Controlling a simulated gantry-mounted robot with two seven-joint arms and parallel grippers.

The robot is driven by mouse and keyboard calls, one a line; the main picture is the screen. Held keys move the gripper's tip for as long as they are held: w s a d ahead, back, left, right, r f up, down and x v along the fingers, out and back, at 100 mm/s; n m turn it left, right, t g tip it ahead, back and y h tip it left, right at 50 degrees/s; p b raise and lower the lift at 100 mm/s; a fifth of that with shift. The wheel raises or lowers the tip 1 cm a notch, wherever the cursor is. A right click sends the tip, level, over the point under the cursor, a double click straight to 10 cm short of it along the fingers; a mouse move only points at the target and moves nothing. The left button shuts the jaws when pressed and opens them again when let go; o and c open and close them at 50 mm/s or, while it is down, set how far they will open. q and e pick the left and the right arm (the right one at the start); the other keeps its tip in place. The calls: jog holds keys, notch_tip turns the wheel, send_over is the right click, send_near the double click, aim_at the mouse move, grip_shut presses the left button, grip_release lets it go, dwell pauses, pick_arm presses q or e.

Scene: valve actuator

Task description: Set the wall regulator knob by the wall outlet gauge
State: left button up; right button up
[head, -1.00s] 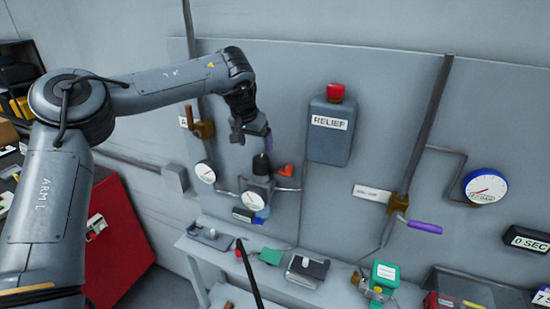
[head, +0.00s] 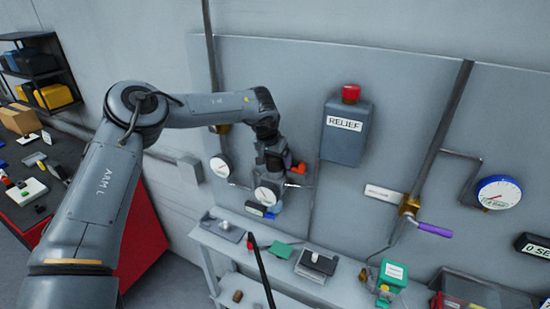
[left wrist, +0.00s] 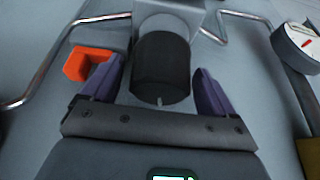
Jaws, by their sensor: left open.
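The black regulator knob (left wrist: 161,72) sits on its grey regulator body (left wrist: 168,22) on the wall. My left gripper (left wrist: 156,90) is open, with its two purple fingers on either side of the knob; I cannot tell whether they touch it. In the head view my left gripper (head: 270,158) covers most of the knob. The white-faced regulator gauge (head: 265,195) hangs just below it. A second white gauge (head: 220,166) is to its left; I cannot tell which is the outlet gauge. My right gripper is not in view.
An orange-red part (left wrist: 90,64) lies close beside the left finger. The grey RELIEF box (head: 346,132) with a red button stands to the right. A purple-handled valve (head: 434,230) and a blue-rimmed gauge (head: 498,193) are further right. A shelf (head: 225,243) with parts runs below.

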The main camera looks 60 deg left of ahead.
pick_arm(q)
jog(key=c, duration=1)
jog(key=shift+f+m+b, duration=0.15)
jog(key=shift+m+b, duration=0.55)
jog(key=shift+b, duration=0.15)
jog(key=shift+m+t+h+b, duration=0.3)
jog(key=shift+m+h+b, duration=0.1)
jog(key=shift+m, duration=0.3)
jog(key=shift+m+h, duration=0.3)
jog(key=shift+m, duration=0.3)
jog(key=shift+m+h+b, duration=0.3)
jog(key=shift+m, duration=0.6)
